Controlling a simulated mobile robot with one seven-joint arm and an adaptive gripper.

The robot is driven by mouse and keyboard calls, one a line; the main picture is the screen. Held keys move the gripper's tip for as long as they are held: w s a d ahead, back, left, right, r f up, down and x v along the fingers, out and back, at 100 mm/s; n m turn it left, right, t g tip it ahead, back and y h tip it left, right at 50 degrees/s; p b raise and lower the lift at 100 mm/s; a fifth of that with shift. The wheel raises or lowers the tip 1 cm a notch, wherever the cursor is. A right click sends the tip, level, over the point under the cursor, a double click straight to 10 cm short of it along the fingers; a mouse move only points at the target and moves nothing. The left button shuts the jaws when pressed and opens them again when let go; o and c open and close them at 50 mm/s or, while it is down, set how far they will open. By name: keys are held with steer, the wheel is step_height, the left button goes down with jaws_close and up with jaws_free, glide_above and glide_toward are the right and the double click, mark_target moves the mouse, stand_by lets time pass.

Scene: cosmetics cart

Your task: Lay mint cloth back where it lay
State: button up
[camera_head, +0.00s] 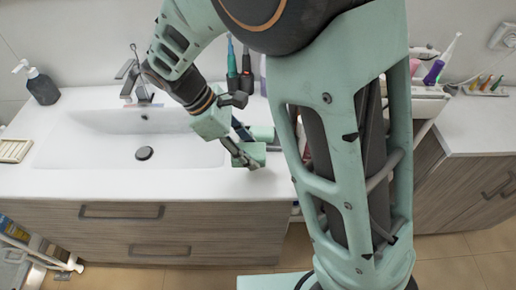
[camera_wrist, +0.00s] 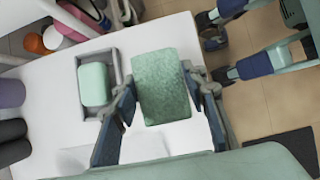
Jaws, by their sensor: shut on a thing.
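My gripper (camera_head: 247,158) is shut on the mint cloth (camera_wrist: 163,86), a flat, speckled green rectangle between the two dark fingers in the wrist view. In the head view the mint cloth (camera_head: 256,150) is partly hidden by the fingers, at the right of the basin near the counter's front. I cannot tell whether it touches the counter. A grey tray (camera_wrist: 118,66) holding a smooth pale mint block (camera_wrist: 93,84) is beside the cloth, on its left in the wrist view.
The white counter (camera_head: 120,184) is bare in front of the sink basin (camera_head: 85,150). Its edge and the floor lie to the right in the wrist view. Upright bottles (camera_head: 232,68) stand behind my gripper. A dark pump bottle (camera_head: 42,87) stands at the far left.

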mark_target(250, 148)
steer(key=shift+w+d+f, duration=0.2)
steer(key=shift+d+f, duration=0.25)
steer(key=shift+f, duration=0.15)
steer(key=shift+w+d+f, duration=0.2)
steer(key=shift+d+f, duration=0.2)
steer(key=shift+f, duration=0.2)
steer(key=f, duration=0.3)
steer(key=shift+w+d+f, duration=0.15)
steer(key=shift+d, duration=0.2)
steer(key=shift+f, duration=0.25)
steer(key=shift+f, duration=0.15)
steer(key=o, duration=1)
steer(key=v, duration=1.2)
steer(key=shift+r, duration=0.2)
